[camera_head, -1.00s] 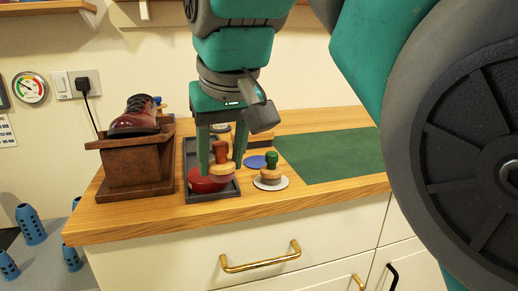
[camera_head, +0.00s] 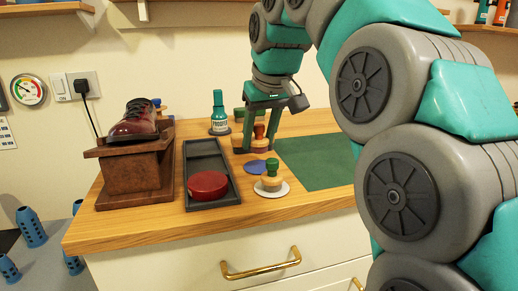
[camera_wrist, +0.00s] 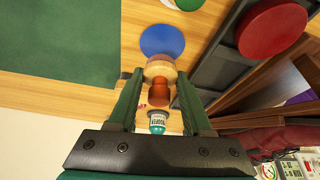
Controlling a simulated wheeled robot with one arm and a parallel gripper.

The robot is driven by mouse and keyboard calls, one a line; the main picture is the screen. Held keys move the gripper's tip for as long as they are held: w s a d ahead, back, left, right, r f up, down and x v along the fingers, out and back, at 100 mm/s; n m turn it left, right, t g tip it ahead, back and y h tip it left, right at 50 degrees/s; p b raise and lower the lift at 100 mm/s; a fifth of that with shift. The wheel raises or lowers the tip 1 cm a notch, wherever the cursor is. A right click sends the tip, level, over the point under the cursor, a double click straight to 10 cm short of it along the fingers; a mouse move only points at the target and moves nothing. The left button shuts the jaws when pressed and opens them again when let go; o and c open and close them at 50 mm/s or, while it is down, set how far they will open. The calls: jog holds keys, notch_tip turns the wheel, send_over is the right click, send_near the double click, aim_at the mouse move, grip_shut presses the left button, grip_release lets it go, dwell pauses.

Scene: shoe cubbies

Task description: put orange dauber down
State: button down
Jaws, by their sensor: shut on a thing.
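The orange dauber has an orange-brown handle (camera_head: 259,131) and a round tan head. My gripper (camera_head: 260,147) is shut on it, with a finger on each side of the handle. In the wrist view the dauber (camera_wrist: 160,93) is between the fingers (camera_wrist: 160,98), its head toward the blue disc (camera_wrist: 162,40). The blue disc (camera_head: 255,168) lies bare on the wooden counter, in front of the held dauber. I cannot tell whether the dauber touches the counter. A green-handled dauber (camera_head: 271,177) stands on a white disc (camera_head: 283,190) nearer the front edge.
A dark tray (camera_head: 214,214) holding a red round tin (camera_head: 207,185) lies to the left. A teal-capped bottle (camera_head: 219,116) stands behind. A green mat (camera_head: 315,163) covers the right. A wooden stand (camera_head: 137,177) with a dark red shoe (camera_head: 134,124) is at far left.

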aim_at(261, 141)
jog(key=shift+f, duration=1.75)
jog(key=shift+f, duration=0.15)
jog(key=shift+c, duration=1.6)
grip_release()
